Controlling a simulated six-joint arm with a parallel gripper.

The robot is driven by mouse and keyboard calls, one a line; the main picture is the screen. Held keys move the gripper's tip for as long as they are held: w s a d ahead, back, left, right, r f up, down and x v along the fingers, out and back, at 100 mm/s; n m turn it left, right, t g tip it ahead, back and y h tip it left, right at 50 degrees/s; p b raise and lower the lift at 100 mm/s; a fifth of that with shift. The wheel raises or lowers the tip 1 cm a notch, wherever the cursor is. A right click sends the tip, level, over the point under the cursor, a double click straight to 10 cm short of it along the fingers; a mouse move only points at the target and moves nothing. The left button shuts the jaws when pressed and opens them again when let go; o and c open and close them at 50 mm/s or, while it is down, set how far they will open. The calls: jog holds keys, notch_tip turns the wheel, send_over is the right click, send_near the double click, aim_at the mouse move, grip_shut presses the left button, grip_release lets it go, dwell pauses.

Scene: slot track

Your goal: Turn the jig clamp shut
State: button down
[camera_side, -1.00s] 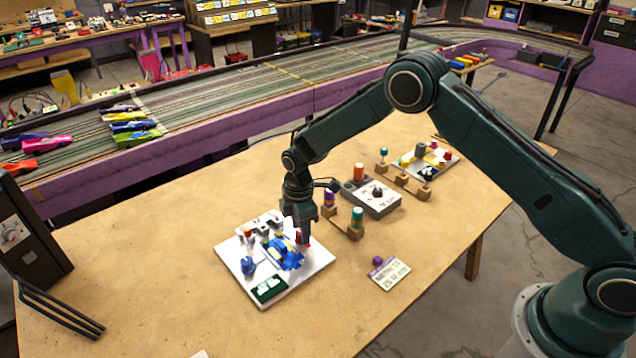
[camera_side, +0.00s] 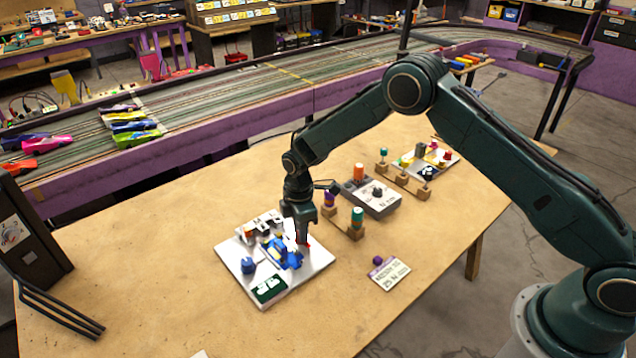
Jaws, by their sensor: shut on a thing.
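The white jig board (camera_side: 238,277) lies on the near left part of the wooden bench. A blue car (camera_side: 282,254) with a touch of yellow sits on it. My gripper (camera_side: 302,241) points down at the board's right edge, just right of the car. It is shut on the jig clamp's handle, which the fingers mostly hide. A bit of red (camera_side: 310,240) shows beside the fingertips. How far the clamp is turned cannot be told. A blue knob (camera_side: 248,265) stands at the board's left.
A grey box with a dial (camera_side: 376,194) and wooden blocks with coloured pegs (camera_side: 356,222) stand right of the jig. A label card (camera_side: 389,273) and purple ball (camera_side: 377,260) lie nearer. The bench front is clear. A slot track (camera_side: 230,95) runs behind.

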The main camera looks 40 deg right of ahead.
jog(key=m, duration=0.4)
jog(key=shift+m, duration=0.3)
jog(key=m, duration=0.4)
jog(key=shift+m, duration=0.3)
jog(key=m, duration=0.4)
jog(key=shift+s, duration=0.1)
jog(key=shift+m, duration=2.2)
jog(key=c, duration=1.2)
grip_release()
jog(key=shift+c, duration=0.2)
jog(key=shift+o, duration=0.2)
